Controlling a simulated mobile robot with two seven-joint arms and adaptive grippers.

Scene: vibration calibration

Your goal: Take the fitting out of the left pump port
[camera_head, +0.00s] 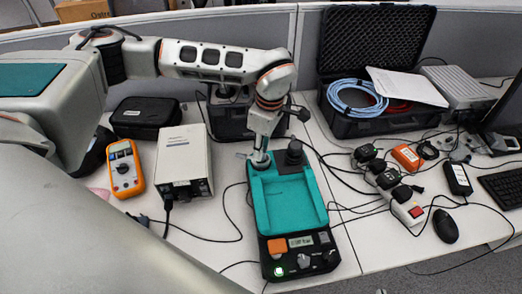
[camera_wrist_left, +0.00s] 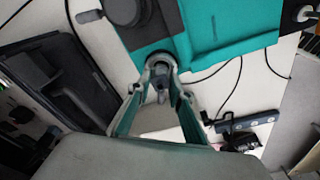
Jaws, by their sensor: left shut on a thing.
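The teal and black pump (camera_head: 288,205) stands on the desk with its display and knobs at the near end. My left gripper (camera_head: 261,152) reaches down to the port at its back left corner. In the left wrist view the gripper (camera_wrist_left: 161,72) is shut on a small grey fitting (camera_wrist_left: 160,84) between its fingertips, right at the pump's teal edge (camera_wrist_left: 220,30). I cannot tell whether the fitting is still seated in the port. A black round cap (camera_head: 294,150) stands on the pump just right of the gripper. My right gripper is not in view.
A beige box instrument (camera_head: 183,155) and an orange multimeter (camera_head: 124,168) stand to the left. An open black case (camera_head: 371,60) with a blue cable coil is at the back. Power strip and cables (camera_head: 392,190) lie to the right.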

